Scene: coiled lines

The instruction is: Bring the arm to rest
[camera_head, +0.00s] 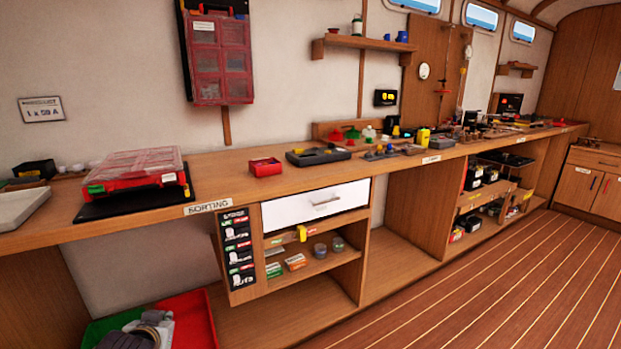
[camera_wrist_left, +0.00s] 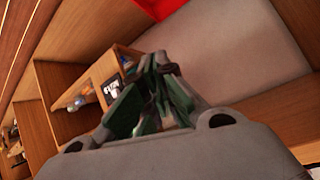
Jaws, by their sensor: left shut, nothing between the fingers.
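The rest of my left arm is mostly out of the head view. My right gripper is in neither view.
A long wooden bench (camera_head: 225,182) runs along the wall, with a red-lidded organizer case (camera_head: 140,165) and a small red box (camera_head: 265,167) on it. Below are a white drawer (camera_head: 290,208) and open shelves. A red bin (camera_head: 193,318) lies near my gripper. The striped floor (camera_head: 500,285) is clear.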

